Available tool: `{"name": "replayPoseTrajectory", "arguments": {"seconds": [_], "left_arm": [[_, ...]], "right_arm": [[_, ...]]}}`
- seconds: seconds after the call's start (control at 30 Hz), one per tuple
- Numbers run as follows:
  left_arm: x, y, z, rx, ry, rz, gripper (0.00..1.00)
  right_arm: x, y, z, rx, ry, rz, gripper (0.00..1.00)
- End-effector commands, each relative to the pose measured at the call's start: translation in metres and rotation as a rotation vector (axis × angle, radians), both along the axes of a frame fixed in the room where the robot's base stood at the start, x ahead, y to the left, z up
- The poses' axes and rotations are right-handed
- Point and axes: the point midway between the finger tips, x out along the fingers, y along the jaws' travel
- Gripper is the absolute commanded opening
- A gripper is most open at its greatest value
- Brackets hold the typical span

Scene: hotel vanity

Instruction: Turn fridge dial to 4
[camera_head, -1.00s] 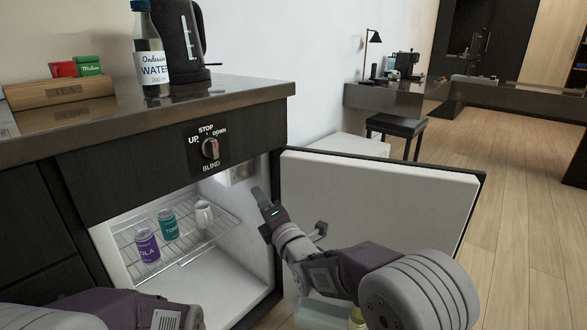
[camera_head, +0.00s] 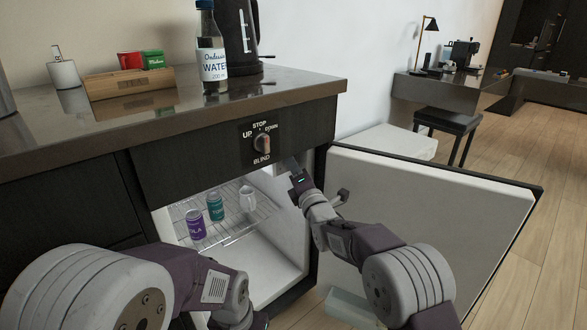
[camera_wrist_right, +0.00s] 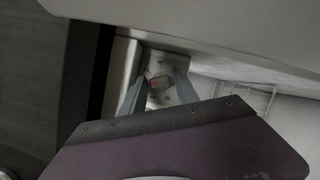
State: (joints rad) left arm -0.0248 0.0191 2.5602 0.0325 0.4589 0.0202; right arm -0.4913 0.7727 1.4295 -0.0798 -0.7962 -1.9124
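The small fridge (camera_head: 268,258) is open under the counter, with its white-lined door (camera_head: 430,195) swung out to the right. The fridge dial (camera_wrist_right: 157,83) sits on a pale plate (camera_wrist_right: 163,66) and shows between my right fingertips in the right wrist view. I cannot read its numbers or tell whether the fingers touch it. My right gripper (camera_head: 296,172) reaches in beside the door hinge at the fridge's upper right, its fingers apart. In the head view it largely hides the dial area. My left gripper (camera_head: 255,319) is low at the bottom edge, mostly hidden and cut off.
A BLIND knob (camera_head: 262,143) is on the dark panel above the fridge. A wire shelf (camera_head: 235,235) holds a purple can (camera_head: 195,226), a teal can (camera_head: 215,208) and a white mug (camera_head: 247,199). A water bottle (camera_head: 211,50) stands on the counter (camera_head: 130,125) above.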

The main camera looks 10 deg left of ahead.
Motion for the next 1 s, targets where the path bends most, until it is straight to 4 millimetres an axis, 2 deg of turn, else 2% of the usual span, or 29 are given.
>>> {"name": "replayPoseTrajectory", "arguments": {"seconds": [0.13, 0.17, 0.2, 0.3, 0.63, 1.0], "left_arm": [[0.0, 0.0, 0.0, 0.0, 0.0, 0.0, 0.0], [0.0, 0.0, 0.001, 0.0, 0.0, 0.0, 0.0], [0.0, 0.0, 0.001, 0.0, 0.0, 0.0, 0.0], [0.0, 0.0, 0.001, 0.0, 0.0, 0.0, 0.0], [0.0, 0.0, 0.011, 0.0, -0.001, 0.0, 0.0], [0.0, 0.0, 0.05, 0.0, 0.0, 0.0, 0.0]], "right_arm": [[0.0, 0.0, 0.0, 0.0, 0.0, 0.0, 0.36], [0.0, 0.0, 0.0, 0.0, 0.0, 0.0, 0.34], [0.0, 0.0, 0.0, 0.0, 0.0, 0.0, 0.22], [0.0, 0.0, 0.0, 0.0, 0.001, 0.0, 0.0], [0.0, 0.0, 0.003, 0.029, 0.04, 0.0, 0.0], [-0.001, 0.0, 0.007, 0.186, 0.244, 0.0, 0.0]]}}
